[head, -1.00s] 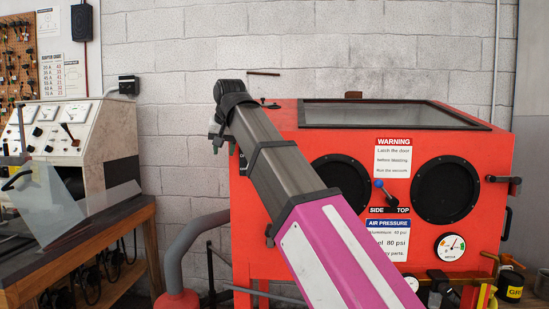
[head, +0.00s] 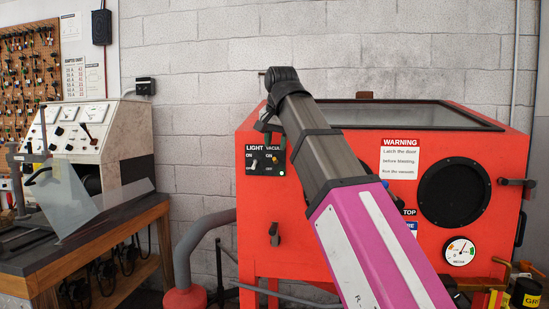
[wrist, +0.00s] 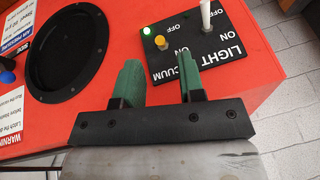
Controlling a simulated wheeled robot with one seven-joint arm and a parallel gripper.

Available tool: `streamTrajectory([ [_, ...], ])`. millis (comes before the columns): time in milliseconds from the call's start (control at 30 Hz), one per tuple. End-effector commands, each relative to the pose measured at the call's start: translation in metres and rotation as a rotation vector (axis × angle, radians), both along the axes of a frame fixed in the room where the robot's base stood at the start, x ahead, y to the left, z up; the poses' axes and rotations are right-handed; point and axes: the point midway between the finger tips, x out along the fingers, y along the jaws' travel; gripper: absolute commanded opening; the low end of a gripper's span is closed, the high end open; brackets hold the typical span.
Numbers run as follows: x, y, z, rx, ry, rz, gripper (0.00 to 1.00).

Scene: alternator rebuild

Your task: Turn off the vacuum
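The black LIGHT/VACUUM switch panel (head: 265,159) is on the left of the red cabinet's front. It appears upside down in the wrist view (wrist: 212,66). The vacuum switch (wrist: 160,43) has a yellowish tip, with a lit green lamp (wrist: 146,31) beside it; its exact tilt is hard to tell. The light switch (wrist: 205,16) is a white lever to its right. My gripper (wrist: 158,76) is open and empty, its two green fingers apart in front of the panel, with the vacuum switch beyond the gap between them. In the head view my arm hides most of the gripper.
The red blasting cabinet (head: 330,240) has a round black glove port (head: 453,195) and a pressure gauge (head: 460,251). A grey hose (head: 196,240) runs at its lower left. A workbench (head: 100,228) with a test unit (head: 85,133) stands at the left.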

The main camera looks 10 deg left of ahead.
Motion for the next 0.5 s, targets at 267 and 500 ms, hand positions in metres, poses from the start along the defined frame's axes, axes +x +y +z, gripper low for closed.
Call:
streamTrajectory([
  [267,0.015,0.005,-0.036,0.000,0.000,0.000,0.36],
  [500,0.021,0.007,-0.048,0.000,-0.001,0.001,0.36],
])
